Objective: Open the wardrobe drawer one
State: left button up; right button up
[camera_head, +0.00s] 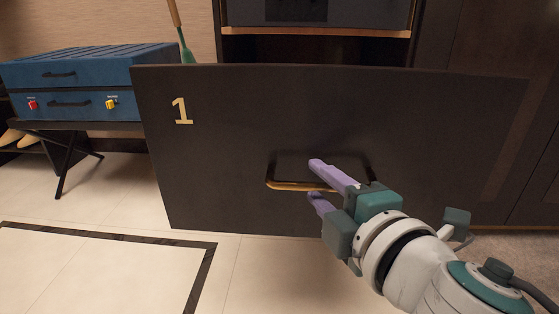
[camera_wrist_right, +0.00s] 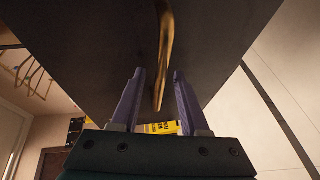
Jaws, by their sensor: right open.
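The drawer front (camera_head: 230,130) is a wide dark panel with a gold "1" (camera_head: 182,111) at its upper left. It stands forward of the cabinet behind it, and no drawer interior shows. Its dark handle with a gold lower edge (camera_head: 285,185) sits low in the middle. My right gripper (camera_head: 316,181) is open at the right part of the handle, with purple fingers. In the right wrist view, the gold handle edge (camera_wrist_right: 163,60) runs between the two open fingers (camera_wrist_right: 158,73); contact cannot be told. My left gripper is not in view.
A blue suitcase-like box (camera_head: 85,75) stands on a dark folding stand at the left. The cabinet niche (camera_head: 310,50) is behind the panel. The pale tiled floor (camera_head: 110,180) is clear at the front left. A yellow printed object (camera_wrist_right: 160,128) shows beyond the fingers.

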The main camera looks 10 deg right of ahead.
jog(key=shift+s+d+r, duration=0.1)
jog(key=shift+s+r, duration=0.05)
jog(key=shift+s, duration=0.35)
jog(key=p+v, duration=0.1)
jog(key=v, duration=0.8)
jog(key=shift+p, duration=0.3)
